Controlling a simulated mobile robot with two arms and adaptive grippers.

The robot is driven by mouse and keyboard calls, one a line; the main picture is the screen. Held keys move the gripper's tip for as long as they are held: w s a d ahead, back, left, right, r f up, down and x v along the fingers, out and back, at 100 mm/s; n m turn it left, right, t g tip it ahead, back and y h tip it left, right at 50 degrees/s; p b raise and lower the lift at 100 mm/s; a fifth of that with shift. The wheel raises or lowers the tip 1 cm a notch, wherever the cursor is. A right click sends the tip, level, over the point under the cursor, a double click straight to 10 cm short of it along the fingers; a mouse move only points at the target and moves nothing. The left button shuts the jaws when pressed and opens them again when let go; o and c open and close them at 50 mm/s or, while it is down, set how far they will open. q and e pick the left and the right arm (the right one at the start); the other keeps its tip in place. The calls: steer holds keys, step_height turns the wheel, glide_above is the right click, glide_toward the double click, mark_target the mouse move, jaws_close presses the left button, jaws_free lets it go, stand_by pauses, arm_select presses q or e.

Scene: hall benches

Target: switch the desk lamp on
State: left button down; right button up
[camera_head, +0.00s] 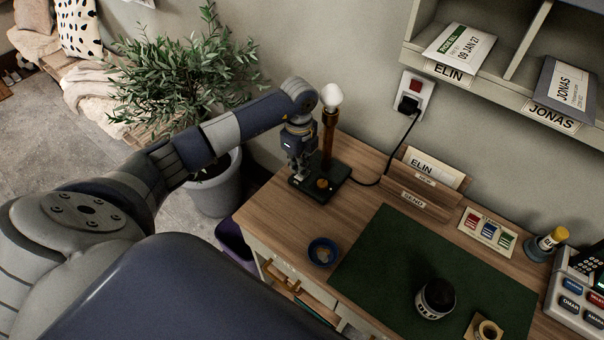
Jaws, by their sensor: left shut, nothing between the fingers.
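The desk lamp (328,136) stands upright at the back left of the wooden desk. It has a brown stem, a pale bulb (331,96) on top and a dark base (339,178) with a round orange-brown button (323,184). The bulb looks white; I cannot tell whether it is lit. My left gripper (297,182) is shut and empty, pointing down at the left part of the lamp base, beside the button. I cannot tell whether its tips touch the base. My right gripper is not in view.
A cord runs from the lamp to a wall socket (408,103) with a red switch. A letter holder (423,182), green mat (390,250), blue dish (322,252), dark jar (436,298) and button panel (577,300) are on the desk. A potted plant (216,190) stands left of the desk.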

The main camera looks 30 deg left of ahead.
arm_select(q)
steer(key=shift+f+b, duration=0.8)
steer(key=shift+f, duration=0.45)
stand_by(0.3)
steer(key=shift+r, duration=0.1)
step_height(320, 180, up, 7)
steer(key=p, duration=0.6)
stand_by(0.5)
